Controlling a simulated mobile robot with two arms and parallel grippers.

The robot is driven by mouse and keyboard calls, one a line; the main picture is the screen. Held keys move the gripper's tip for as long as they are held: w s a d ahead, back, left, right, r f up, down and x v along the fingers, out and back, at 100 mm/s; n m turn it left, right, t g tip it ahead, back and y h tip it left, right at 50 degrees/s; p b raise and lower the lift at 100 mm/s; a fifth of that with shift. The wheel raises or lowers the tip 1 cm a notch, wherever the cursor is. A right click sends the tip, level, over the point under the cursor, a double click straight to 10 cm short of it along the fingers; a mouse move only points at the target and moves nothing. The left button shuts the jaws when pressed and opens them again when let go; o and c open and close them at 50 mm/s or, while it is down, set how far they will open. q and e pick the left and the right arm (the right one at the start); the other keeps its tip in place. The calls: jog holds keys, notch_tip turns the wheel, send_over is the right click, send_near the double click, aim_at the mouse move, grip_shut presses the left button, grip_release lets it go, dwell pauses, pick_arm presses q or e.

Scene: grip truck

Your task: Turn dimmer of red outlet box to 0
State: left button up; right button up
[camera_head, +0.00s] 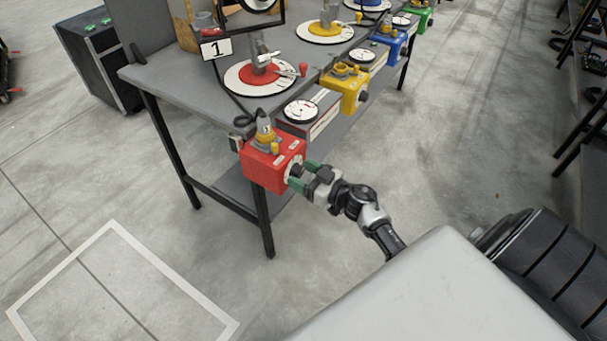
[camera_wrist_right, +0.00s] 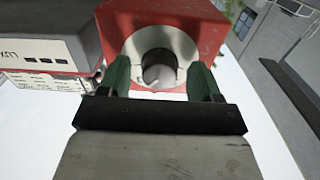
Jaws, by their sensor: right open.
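The red outlet box (camera_head: 262,170) sits at the near corner of the grey table, with a yellow socket on its top. Its dimmer knob (camera_wrist_right: 158,68) is dark with a light face and sits on a round pale dial plate (camera_wrist_right: 182,46) on the box's side. My right gripper (camera_head: 306,172) is at that side of the box. In the right wrist view its green fingers (camera_wrist_right: 160,82) are open, one on each side of the knob, with gaps between. I cannot tell how deep the fingertips reach. The dial's markings are not readable. My left gripper is not in view.
The grey table (camera_head: 165,82) runs away to the upper right. A grey box with a round gauge (camera_head: 301,111) stands next to the red box, then a yellow outlet box (camera_head: 346,88) and a blue one (camera_head: 388,46). Dark shelving (camera_head: 590,100) stands at right. Open floor lies between.

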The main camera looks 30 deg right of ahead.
jog(key=shift+c, duration=0.3)
jog(key=c, duration=0.9)
jog(key=shift+o, duration=0.2)
